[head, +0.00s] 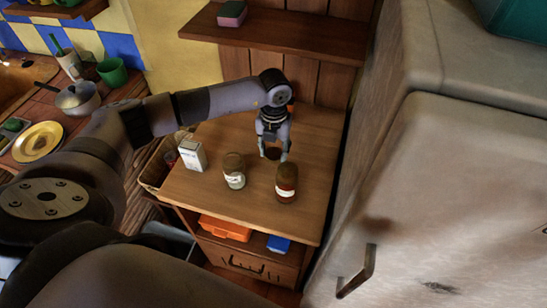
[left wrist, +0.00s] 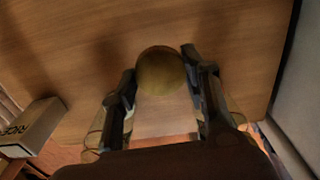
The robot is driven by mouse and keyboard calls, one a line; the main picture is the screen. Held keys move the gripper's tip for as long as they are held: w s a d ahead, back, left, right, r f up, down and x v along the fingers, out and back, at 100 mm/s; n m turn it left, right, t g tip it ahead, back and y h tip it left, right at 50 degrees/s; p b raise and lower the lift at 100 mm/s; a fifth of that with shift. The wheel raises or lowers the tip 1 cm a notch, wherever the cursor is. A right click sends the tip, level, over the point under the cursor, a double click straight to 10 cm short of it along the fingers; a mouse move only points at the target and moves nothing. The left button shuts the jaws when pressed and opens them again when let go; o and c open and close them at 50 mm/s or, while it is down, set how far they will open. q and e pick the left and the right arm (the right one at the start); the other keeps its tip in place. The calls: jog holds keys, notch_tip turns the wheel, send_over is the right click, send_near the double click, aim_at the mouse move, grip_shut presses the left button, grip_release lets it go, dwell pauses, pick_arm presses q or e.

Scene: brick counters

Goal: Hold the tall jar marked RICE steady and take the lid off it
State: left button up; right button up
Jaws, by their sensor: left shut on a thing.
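My left gripper (head: 272,154) is over the back of the wooden counter, fingers pointing down. It is shut on a small round brown thing, which looks like a lid, between its fingertips; this round thing (left wrist: 161,72) is clearer in the left wrist view. A white box-like container (head: 192,155) stands left of the gripper. Its lettering looks like RICE in the left wrist view (left wrist: 28,125). A jar with a pale label (head: 234,171) and a red-brown jar (head: 286,183) stand upright in front of the gripper, apart from it. My right gripper is not in view.
The wooden counter (head: 248,214) has free room at its front and right. A fridge (head: 450,180) stands close on the right. A shelf (head: 275,35) with a pink and green block (head: 232,13) hangs above. A pan (head: 77,98) and yellow plate (head: 38,142) are far left.

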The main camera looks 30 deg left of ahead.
aim_at(274, 168)
pick_arm(q)
jog(key=shift+f+p, duration=0.5)
jog(key=shift+f, duration=2.3)
jog(key=shift+f, duration=0.15)
jog(key=o, duration=1.3)
jog(key=shift+c, duration=0.2)
